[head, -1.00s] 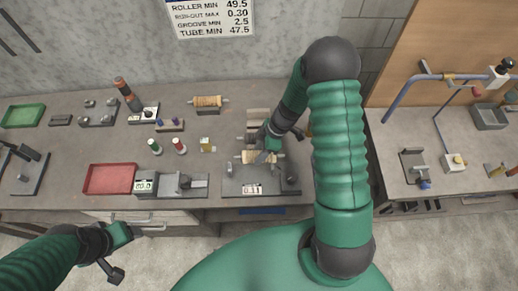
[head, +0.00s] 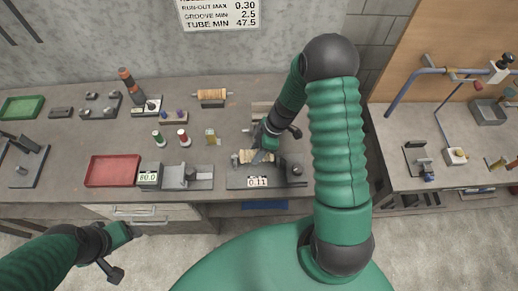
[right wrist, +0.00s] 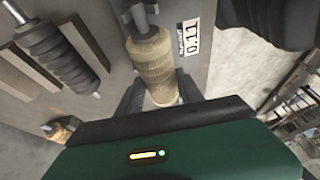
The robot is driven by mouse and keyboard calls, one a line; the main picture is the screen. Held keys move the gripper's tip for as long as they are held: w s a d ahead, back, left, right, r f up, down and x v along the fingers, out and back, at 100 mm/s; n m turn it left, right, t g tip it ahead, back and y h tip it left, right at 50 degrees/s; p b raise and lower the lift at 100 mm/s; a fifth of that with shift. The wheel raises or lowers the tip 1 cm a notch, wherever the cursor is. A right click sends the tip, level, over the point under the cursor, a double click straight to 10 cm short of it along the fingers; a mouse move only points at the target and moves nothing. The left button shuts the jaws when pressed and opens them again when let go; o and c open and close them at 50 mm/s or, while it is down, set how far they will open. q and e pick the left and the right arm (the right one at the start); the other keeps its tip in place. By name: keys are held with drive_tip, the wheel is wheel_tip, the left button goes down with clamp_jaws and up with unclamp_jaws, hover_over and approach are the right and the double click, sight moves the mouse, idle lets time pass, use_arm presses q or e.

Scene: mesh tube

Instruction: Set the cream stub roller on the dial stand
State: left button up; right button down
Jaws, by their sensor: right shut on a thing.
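My right gripper (head: 258,158) is shut on the cream stub roller (head: 247,157). The display (right wrist: 189,38) also shows beside the roller in the wrist view. I cannot tell whether the roller's shaft rests on the supports. My left gripper (head: 117,255) is at the lower left, away from the bench; its jaws are unclear.
A rack with a dark roller (right wrist: 58,56) is behind the stand. Left of the stand are a gauge (head: 186,177) reading 80.0, a red tray (head: 112,171) and small bottles. The bench front between red tray and left edge has room.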

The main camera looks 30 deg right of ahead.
drive_tip(key=shift+s+a+r, duration=0.1)
drive_tip(key=shift+a+r, duration=0.05)
drive_tip(key=shift+a, duration=0.4)
drive_tip(key=shift+s+a+r, duration=0.1)
drive_tip(key=shift+a, duration=0.4)
drive_tip(key=shift+d+f+b, duration=0.3)
drive_tip(key=shift+d, duration=0.7)
drive_tip(key=shift+a+r, duration=0.15)
drive_tip(key=shift+a, duration=0.75)
drive_tip(key=shift+w+d, duration=0.15)
drive_tip(key=shift+d, duration=0.35)
drive_tip(key=shift+d+b, duration=0.3)
drive_tip(key=shift+d, duration=0.35)
drive_tip(key=shift+a, duration=0.65)
use_arm(q)
drive_tip(key=shift+s+f+b, duration=0.1)
drive_tip(key=shift+f+b, duration=0.3)
drive_tip(key=shift+f, duration=0.6)
use_arm(e)
drive_tip(key=shift+d+f, duration=0.4)
drive_tip(key=shift+d, duration=0.1)
use_arm(q)
drive_tip(key=shift+a+f, duration=0.15)
drive_tip(key=shift+a, duration=0.05)
use_arm(e)
drive_tip(key=shift+a, duration=0.2)
